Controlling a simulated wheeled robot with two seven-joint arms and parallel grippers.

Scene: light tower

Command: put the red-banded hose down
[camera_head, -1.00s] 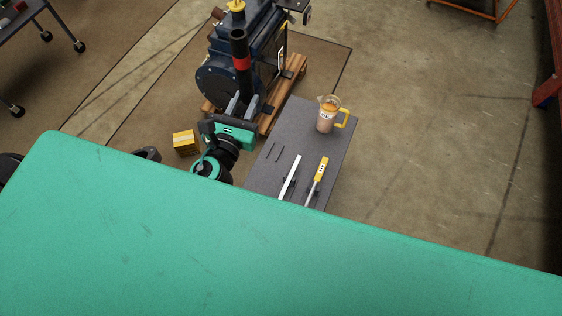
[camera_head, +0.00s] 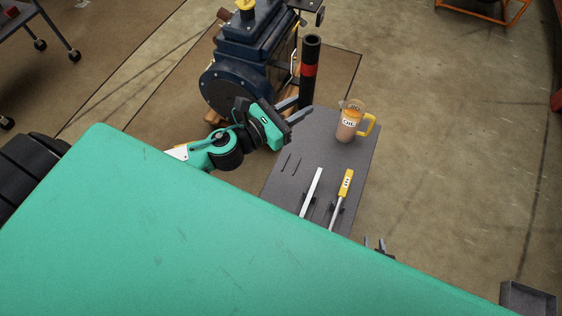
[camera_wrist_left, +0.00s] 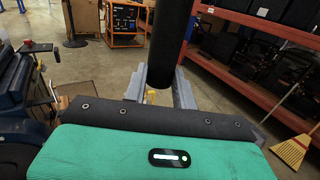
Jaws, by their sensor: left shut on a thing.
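The red-banded hose (camera_head: 310,52) is a black tube with a red band around its middle. It stands roughly upright in my left gripper (camera_head: 300,110), held near its lower end above the far left edge of the grey table (camera_head: 362,180). In the left wrist view the black hose (camera_wrist_left: 163,38) rises between the grey fingers of my left gripper (camera_wrist_left: 160,88), and its red band is out of view. The tips of my right gripper (camera_head: 375,244) peek out past the green body panel, apart, with nothing visible between them.
The dark blue machine (camera_head: 250,45) stands behind my left arm. The table's far left part is clear. A grey bin (camera_head: 527,298) is at lower right.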

